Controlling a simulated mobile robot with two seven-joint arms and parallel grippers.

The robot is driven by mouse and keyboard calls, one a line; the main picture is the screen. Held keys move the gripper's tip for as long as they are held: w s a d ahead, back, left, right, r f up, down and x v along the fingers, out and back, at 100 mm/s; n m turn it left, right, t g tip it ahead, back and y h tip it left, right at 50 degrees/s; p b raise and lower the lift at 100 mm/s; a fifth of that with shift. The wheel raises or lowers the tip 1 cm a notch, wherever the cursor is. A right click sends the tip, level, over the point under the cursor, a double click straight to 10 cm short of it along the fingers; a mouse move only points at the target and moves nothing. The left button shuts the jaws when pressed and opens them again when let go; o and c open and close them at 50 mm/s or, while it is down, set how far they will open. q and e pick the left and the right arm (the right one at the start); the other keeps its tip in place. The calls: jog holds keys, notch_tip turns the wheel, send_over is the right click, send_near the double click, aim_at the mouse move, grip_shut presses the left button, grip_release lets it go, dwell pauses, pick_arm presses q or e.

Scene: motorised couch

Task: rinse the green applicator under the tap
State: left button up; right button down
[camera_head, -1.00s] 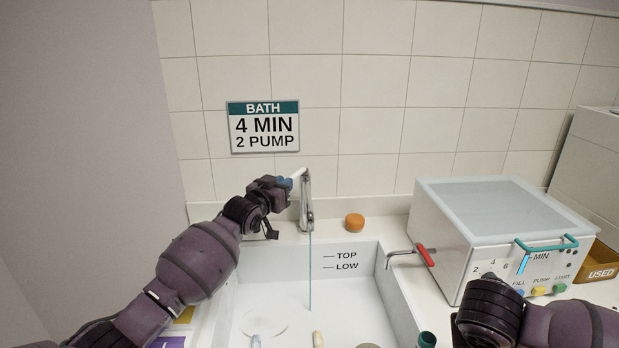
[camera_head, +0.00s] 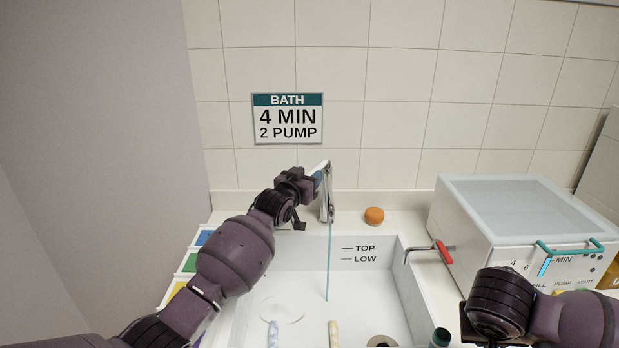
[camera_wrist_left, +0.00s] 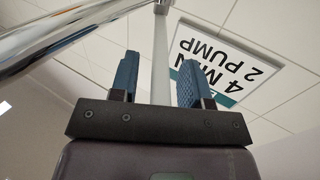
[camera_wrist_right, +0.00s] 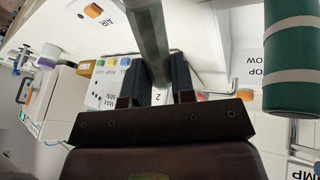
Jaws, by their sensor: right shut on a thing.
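The tap (camera_head: 331,208) stands behind the white basin (camera_head: 411,290), and a thin blue stream of water (camera_head: 328,265) falls from it into the basin. My left gripper (camera_head: 318,178) is at the tap's white lever. In the left wrist view its fingers (camera_wrist_left: 157,82) are open, one on each side of the white lever (camera_wrist_left: 160,50). My right gripper (camera_wrist_right: 162,90) is shut on a grey-green rod, the green applicator (camera_wrist_right: 148,35), seen in the right wrist view. In the head view the right fingertips are hidden. A dark green round end (camera_head: 441,338) shows near the basin's right edge.
A dark green cylinder with white bands (camera_wrist_right: 292,60) is close at the right of the right wrist view. Two pale tubes (camera_head: 334,333) (camera_head: 272,334) lie in the basin. A red-handled lever (camera_head: 444,252), white machine (camera_head: 505,225) and orange knob (camera_head: 374,215) are nearby.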

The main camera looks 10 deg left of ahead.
pick_arm(q)
jog(key=shift+f, duration=0.1)
jog(key=shift+s+a, duration=0.1)
jog(key=shift+s, duration=0.35)
jog(key=v, duration=1.1)
pick_arm(e)
jog(key=shift+r, duration=0.3)
